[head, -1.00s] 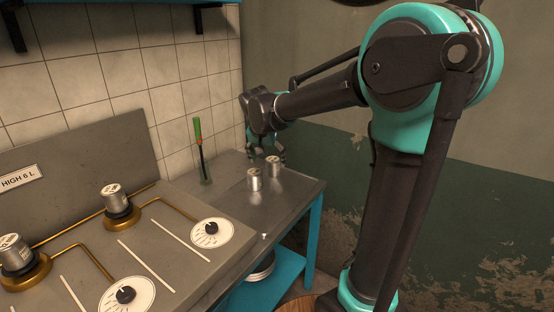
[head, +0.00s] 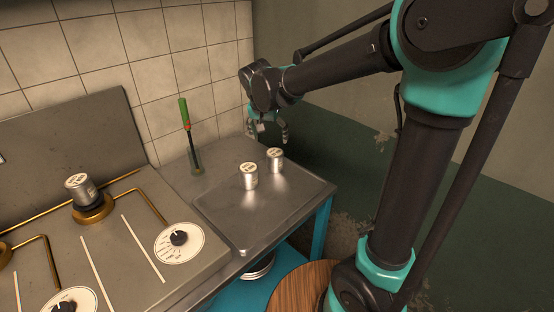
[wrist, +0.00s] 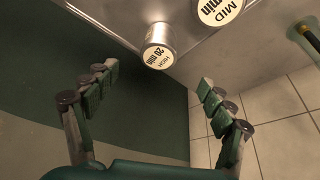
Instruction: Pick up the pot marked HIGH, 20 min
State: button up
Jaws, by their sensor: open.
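The pot marked HIGH, 20 min (wrist: 158,48) is a small silver cylinder with a white label on its top, seen in the wrist view ahead of the fingers. In the head view it appears to be the farther pot (head: 275,160) on the metal side table. A second silver pot (head: 249,177) stands close beside it, nearer the stove; its label in the wrist view (wrist: 220,10) reads MID and part of "min". My gripper (head: 268,132) is open and empty, above and behind the HIGH pot. Its spread fingers in the wrist view (wrist: 158,80) do not touch the pot.
A green-handled tool (head: 186,125) stands upright in a holder by the tiled wall. The stove (head: 130,255) with another pot (head: 81,188) on a burner is at left. The metal table (head: 290,205) is bare around the two pots; walls close off the back.

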aim_at(274, 154)
jog(key=x, duration=1)
jog(key=shift+w+f, duration=0.1)
jog(key=shift+f, duration=0.05)
jog(key=shift+x, duration=2.6)
jog(key=shift+w, duration=0.15)
jog(key=c, duration=1.4)
jog(key=shift+c, duration=0.2)
